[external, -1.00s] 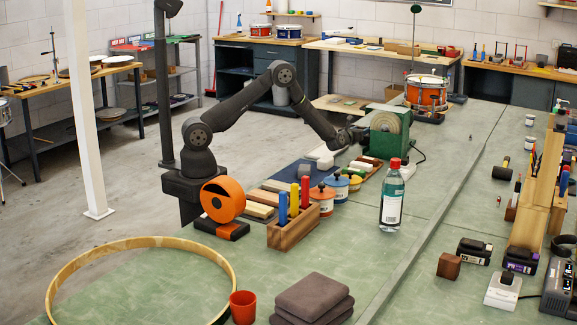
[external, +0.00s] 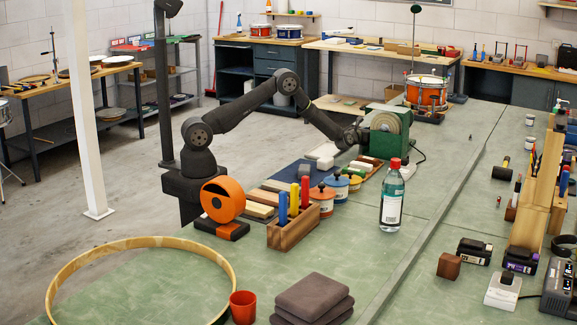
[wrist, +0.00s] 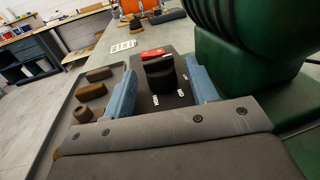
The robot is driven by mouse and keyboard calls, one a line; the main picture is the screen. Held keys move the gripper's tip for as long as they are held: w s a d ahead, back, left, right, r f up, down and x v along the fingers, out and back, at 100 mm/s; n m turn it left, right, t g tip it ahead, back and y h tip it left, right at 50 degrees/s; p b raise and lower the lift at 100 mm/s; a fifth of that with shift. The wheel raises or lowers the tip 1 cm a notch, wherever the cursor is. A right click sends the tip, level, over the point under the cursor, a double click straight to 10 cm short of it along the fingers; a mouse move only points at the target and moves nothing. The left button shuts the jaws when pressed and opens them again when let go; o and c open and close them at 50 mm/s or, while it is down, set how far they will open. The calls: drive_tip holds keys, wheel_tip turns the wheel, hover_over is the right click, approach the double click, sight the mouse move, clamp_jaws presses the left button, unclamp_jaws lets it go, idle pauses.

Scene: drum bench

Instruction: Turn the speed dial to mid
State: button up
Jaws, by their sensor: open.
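The speed dial (wrist: 160,76) is a round dark knob on a dark panel of the green machine (wrist: 238,75), seen in the wrist view. A red patch (wrist: 154,53) shows at its far side, and small white labels (wrist: 156,100) lie around it, too small to read. I cannot tell the dial's setting. My gripper (wrist: 163,82) is open, with one blue finger on each side of the dial and visible gaps beside the knob. In the external view my gripper (external: 361,136) is at the left side of the green machine (external: 386,142); the dial is hidden there.
A tray (wrist: 66,118) with several brown pieces lies left of the panel. Pale blocks (external: 323,152) and lidded jars (external: 321,198) stand near my arm. A clear bottle (external: 392,200) stands in front of the machine. The bench top right of the machine is mostly clear.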

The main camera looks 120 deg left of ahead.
drive_tip(key=shift+c, duration=0.4)
drive_tip(key=c, duration=0.9)
drive_tip(key=shift+o, duration=0.2)
drive_tip(key=shift+s+m+t, duration=0.2)
drive_tip(key=shift+m+t, duration=0.4)
drive_tip(key=shift+t, duration=0.3)
drive_tip(key=o, duration=0.9)
drive_tip(key=shift+a, duration=0.1)
drive_tip(key=shift+o, duration=0.2)
drive_tip(key=v, duration=1.7)
drive_tip(key=shift+s+r, duration=0.25)
drive_tip(key=shift+s, duration=0.05)
